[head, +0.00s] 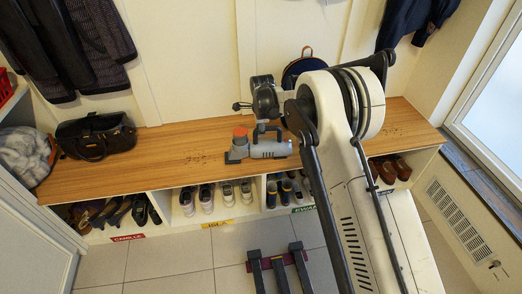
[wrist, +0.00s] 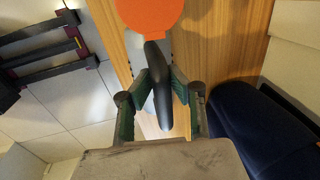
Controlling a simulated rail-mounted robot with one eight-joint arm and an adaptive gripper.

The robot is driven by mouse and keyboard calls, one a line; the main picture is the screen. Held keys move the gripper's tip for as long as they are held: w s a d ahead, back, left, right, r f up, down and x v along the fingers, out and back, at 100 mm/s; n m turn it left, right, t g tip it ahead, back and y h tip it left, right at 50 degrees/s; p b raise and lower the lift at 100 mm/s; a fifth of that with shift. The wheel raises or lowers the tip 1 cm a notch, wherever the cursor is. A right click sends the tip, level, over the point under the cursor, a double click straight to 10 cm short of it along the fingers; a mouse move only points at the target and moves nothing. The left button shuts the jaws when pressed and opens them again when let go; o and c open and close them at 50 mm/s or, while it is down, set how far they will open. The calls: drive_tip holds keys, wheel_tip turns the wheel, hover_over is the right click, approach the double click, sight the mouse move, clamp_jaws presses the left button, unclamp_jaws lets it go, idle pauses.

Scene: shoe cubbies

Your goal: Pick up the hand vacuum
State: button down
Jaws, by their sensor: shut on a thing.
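The hand vacuum (head: 268,149) is grey with an orange-red part on top. In the head view it is at the middle of the wooden bench, near its front edge; I cannot tell whether it touches the bench. My gripper (wrist: 161,88) is shut on its dark handle, with one finger on each side. The wrist view shows the handle (wrist: 158,58) running between the fingers and the orange disc of the vacuum (wrist: 150,12) beyond it. In the head view my arm hides part of the bench to the right of the vacuum.
The wooden bench (head: 175,150) runs over cubbies with several pairs of shoes. A black bag (head: 95,137) sits on its left end. A dark blue bag (head: 303,66) is behind my arm; a dark blue thing (wrist: 255,130) is right of my gripper. A dark rack (head: 279,262) stands on the floor.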

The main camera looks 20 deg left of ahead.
drive_tip(key=shift+r, duration=0.15)
idle(0.5)
drive_tip(key=shift+r+p, duration=0.6)
drive_tip(key=shift+r, duration=1.15)
drive_tip(key=shift+s+a+r, duration=0.1)
drive_tip(key=shift+s+r, duration=0.05)
drive_tip(key=shift+r, duration=0.15)
drive_tip(key=s+a+r+p, duration=0.2)
drive_tip(key=s+a+r, duration=0.3)
drive_tip(key=s, duration=0.5)
drive_tip(key=shift+r, duration=0.85)
drive_tip(key=shift+a, duration=0.1)
drive_tip(key=c, duration=2.3)
unclamp_jaws()
drive_tip(key=shift+c, duration=0.2)
clamp_jaws()
